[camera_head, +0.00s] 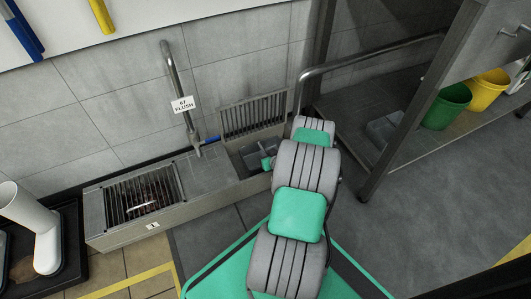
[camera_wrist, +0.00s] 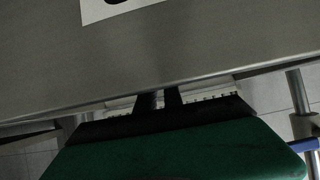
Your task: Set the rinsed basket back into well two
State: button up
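In the head view, the right-hand well (camera_head: 240,163) of the floor trough is open, with its slotted grate (camera_head: 254,115) standing raised against the wall. A grey box-like shape (camera_head: 262,153), perhaps the basket, shows at this opening, partly hidden by my arm. My gripper is at the well's right side, its green body beside that shape and its fingertips hidden. In the wrist view, the two dark fingers of my gripper (camera_wrist: 159,99) are close together with a narrow gap. Their ends pass behind a grey metal surface (camera_wrist: 150,50) bearing a cropped white label (camera_wrist: 115,8). Any grip on the basket is hidden.
The left well, labelled 1, has its grate (camera_head: 145,195) lying flat. A standpipe (camera_head: 175,90) with a FLUSH tag and blue lever stands behind.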

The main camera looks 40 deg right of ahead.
jog(key=o, duration=0.4)
jog(key=shift+o, duration=0.2)
